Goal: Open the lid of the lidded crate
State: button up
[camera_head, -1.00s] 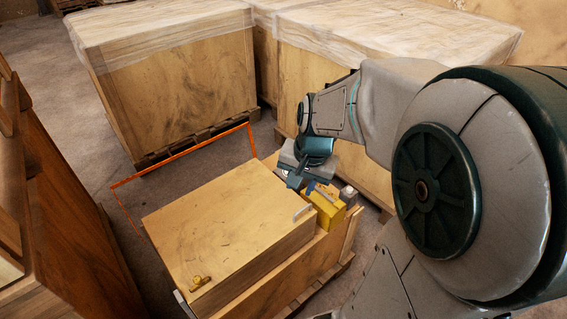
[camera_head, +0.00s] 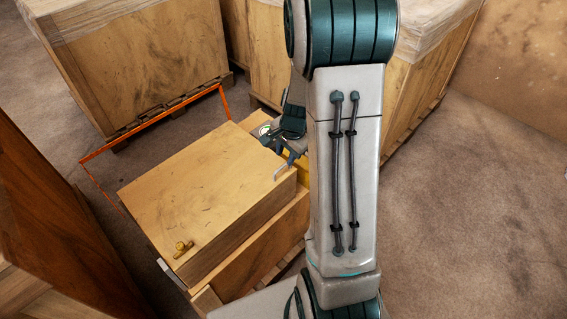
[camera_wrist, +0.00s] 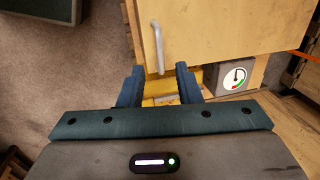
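The lidded crate (camera_head: 262,258) stands on the floor with its wooden lid (camera_head: 205,185) lying closed on top. A pale metal handle (camera_head: 284,168) is on the lid near its right edge; the handle (camera_wrist: 157,48) also shows in the wrist view. My gripper (camera_head: 292,156) is beside the lid's right edge, close to the handle. In the wrist view my gripper (camera_wrist: 160,72) has its two blue fingers apart, with the handle's lower end at the gap between them. I cannot tell whether the fingers touch it. My arm hides part of the crate's right side.
A yellow object (camera_wrist: 160,92) and a box with a round dial (camera_wrist: 234,77) lie beside the lid. A brass fitting (camera_head: 182,248) sits on the lid's near corner. An orange frame (camera_head: 150,124) stands behind the crate. Large wrapped crates (camera_head: 140,70) stand beyond; floor at right is clear.

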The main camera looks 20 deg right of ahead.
send_over(284, 175)
jog(key=shift+a+f, duration=0.1)
jog(key=shift+f, duration=2.25)
grip_shut()
